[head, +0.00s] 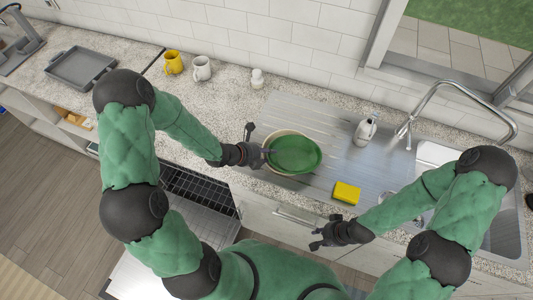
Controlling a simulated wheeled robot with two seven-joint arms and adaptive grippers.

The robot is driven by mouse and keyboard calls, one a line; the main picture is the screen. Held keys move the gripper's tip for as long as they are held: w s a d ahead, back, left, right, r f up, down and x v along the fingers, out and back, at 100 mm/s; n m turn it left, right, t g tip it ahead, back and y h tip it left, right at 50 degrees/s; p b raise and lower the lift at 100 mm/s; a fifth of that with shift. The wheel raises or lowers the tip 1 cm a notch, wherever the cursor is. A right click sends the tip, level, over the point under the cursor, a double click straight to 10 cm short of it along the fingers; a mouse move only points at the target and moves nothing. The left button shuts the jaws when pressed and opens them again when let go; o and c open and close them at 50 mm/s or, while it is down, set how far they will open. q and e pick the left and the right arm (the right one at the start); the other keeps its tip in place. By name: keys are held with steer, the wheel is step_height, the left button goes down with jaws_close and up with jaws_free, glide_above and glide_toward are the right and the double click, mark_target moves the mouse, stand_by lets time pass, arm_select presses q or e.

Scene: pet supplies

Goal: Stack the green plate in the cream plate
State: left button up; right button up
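The green plate (296,155) lies over the cream plate (272,139) on the ribbed metal drainboard beside the sink. My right gripper (317,237) is open and empty, in front of the counter's edge, below the yellow sponge.
A yellow sponge (346,193) lies on the drainboard (325,128) right of the plates. A soap bottle (365,131) and tap (408,125) stand behind it. A yellow mug (173,62), white mug (202,68) and small white item (257,79) stand along the wall. A grey tray (80,67) lies far left.

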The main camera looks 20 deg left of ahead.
arm_select(q)
steer(key=shift+r+p, duration=0.25)
steer(key=shift+p, duration=0.05)
steer(key=shift+s+a+r, duration=0.1)
steer(key=shift+a+r, duration=0.05)
steer(key=shift+r, duration=0.15)
steer(key=p+v, duration=0.2)
steer(key=v, duration=0.9)
steer(key=shift+s, duration=0.3)
steer(key=shift+a, duration=0.1)
